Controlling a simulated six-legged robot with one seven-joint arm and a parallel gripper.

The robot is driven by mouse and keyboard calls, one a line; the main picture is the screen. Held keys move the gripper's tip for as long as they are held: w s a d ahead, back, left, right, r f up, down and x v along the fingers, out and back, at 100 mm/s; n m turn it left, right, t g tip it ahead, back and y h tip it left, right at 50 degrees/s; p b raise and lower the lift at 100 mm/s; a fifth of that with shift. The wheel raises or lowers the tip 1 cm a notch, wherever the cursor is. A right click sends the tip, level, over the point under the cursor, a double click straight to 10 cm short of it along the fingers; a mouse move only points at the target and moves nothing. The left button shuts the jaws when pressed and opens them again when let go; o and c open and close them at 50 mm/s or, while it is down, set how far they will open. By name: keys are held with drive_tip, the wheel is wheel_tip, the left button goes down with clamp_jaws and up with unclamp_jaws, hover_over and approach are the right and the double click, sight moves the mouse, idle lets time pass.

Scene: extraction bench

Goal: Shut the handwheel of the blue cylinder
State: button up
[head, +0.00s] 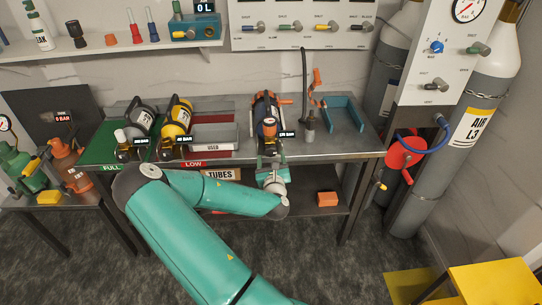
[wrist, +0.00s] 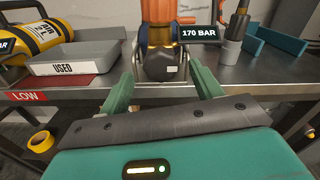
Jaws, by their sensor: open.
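My gripper (wrist: 164,80) is open, with one green finger to the left and one to the right of the knob's line. The fingertips look close to the knob; I cannot tell whether they touch it. In the head view my gripper (head: 270,153) is at the bench's front edge and partly hides the valve.
A yellow cylinder (head: 177,118) and a grey one (head: 141,114) lie to the left. A grey USED tray (wrist: 72,61) is left of my gripper. A hose with a grey fitting (wrist: 231,52) stands close on the right, before a blue bracket (head: 343,114).

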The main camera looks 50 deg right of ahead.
drive_tip(key=shift+x, duration=1.15)
drive_tip(key=shift+c, duration=0.3)
drive_tip(key=c, duration=0.9)
drive_tip(key=shift+c, duration=0.2)
